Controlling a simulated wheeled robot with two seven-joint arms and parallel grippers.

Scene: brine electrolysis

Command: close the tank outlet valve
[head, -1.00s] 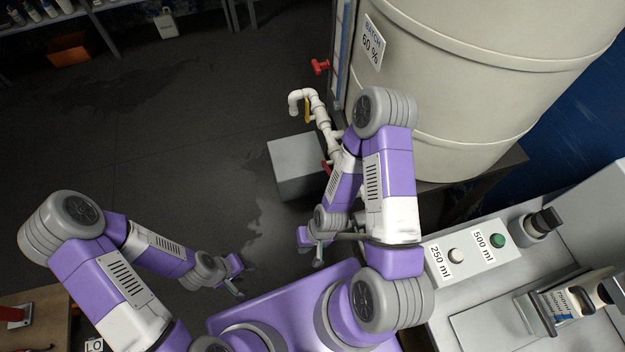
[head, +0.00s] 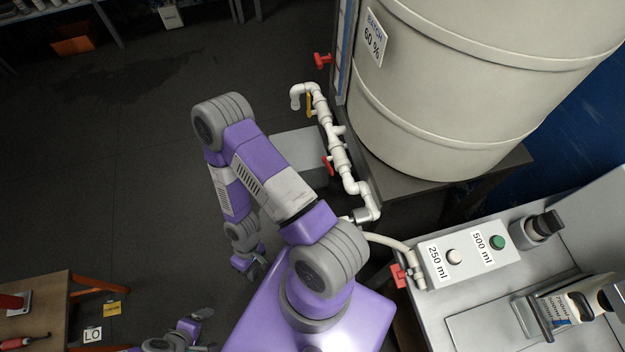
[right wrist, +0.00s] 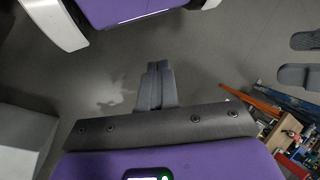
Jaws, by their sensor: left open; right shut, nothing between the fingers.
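White pipework (head: 335,140) runs along the near-left side of the large beige tank (head: 450,85). It carries a red handle (head: 327,165) midway and a yellow handle (head: 309,105) near its bent spout. Another red valve handle (head: 321,60) is further back, beside the tank stand. I cannot tell from labels which one is the tank outlet valve. My right gripper (head: 254,268) is low over the floor, left of and apart from the pipework. In the right wrist view its fingers (right wrist: 155,85) are together and empty. My left gripper (head: 204,322) is at the bottom, open and empty.
A grey box (head: 298,150) stands on the floor behind the pipe. A bench with a button box (head: 465,255) and a red-handled valve (head: 398,275) is at right. A wooden table (head: 40,300) is at lower left. The floor at left is mostly clear.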

